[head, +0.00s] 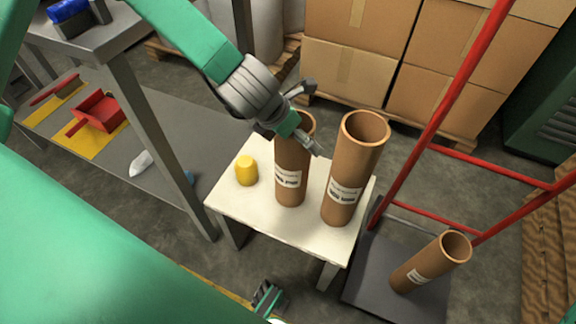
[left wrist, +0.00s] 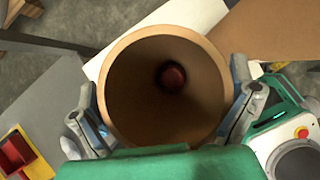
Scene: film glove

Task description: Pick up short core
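Two brown cardboard cores stand upright on a small white table (head: 225,208). The left, shorter core (head: 291,165) has a white label; the taller core (head: 349,175) stands to its right. My left gripper (head: 309,120) is at the top of the shorter core, its fingers spread on either side of the rim. In the left wrist view, the open mouth of this core (left wrist: 130,85) lies between the fingers of my left gripper (left wrist: 163,95), with a dark red round spot deep inside. My right gripper (head: 268,298) is low at the bottom edge, small and partly cut off.
A yellow cylinder (head: 246,171) stands on the table's left part. Another core (head: 432,263) stands on the dark platform of a red-framed cart (head: 388,283). A grey bench (head: 190,135) with a red tray (head: 101,112) is at left. Stacked cartons (head: 360,60) are behind.

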